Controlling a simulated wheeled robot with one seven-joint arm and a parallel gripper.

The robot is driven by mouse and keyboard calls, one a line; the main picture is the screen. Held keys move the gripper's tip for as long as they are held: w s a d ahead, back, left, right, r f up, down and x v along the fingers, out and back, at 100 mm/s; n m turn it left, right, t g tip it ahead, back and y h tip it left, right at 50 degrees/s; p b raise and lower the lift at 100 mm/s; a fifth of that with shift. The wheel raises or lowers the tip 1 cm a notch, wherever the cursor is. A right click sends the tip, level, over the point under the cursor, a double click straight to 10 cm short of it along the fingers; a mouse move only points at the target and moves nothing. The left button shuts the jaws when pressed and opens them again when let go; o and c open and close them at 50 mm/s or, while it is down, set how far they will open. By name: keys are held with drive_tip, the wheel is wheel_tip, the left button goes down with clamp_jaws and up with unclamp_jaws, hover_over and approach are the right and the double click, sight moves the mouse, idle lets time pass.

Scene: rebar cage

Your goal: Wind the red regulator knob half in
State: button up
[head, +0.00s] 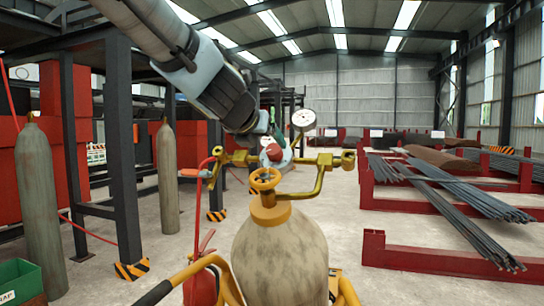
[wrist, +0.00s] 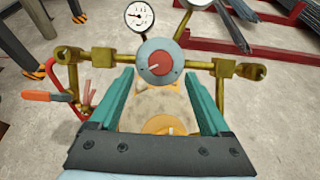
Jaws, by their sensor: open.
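The red regulator knob (head: 273,153) sits on a brass regulator above a gas cylinder (head: 279,255). In the wrist view the red knob (wrist: 160,63) faces me at the centre of a grey-blue round face, with a pale mark on it. My gripper (wrist: 159,80) is open, its two teal fingers either side of the line to the knob. Nothing is between the fingers, and I cannot tell their exact gap from the knob.
A white pressure gauge (head: 303,119) stands just behind the knob. Brass side valves (head: 330,160) stick out both ways, and a yellow handwheel (head: 265,180) is below. Rebar racks (head: 440,260) stand at right.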

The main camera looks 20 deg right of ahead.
sight(273, 149)
drive_tip(key=b+x, duration=0.1)
drive_tip(key=x, duration=0.4)
drive_tip(key=shift+w+d+f, duration=0.1)
drive_tip(key=shift+w+d, duration=0.1)
clamp_jaws()
idle(0.6)
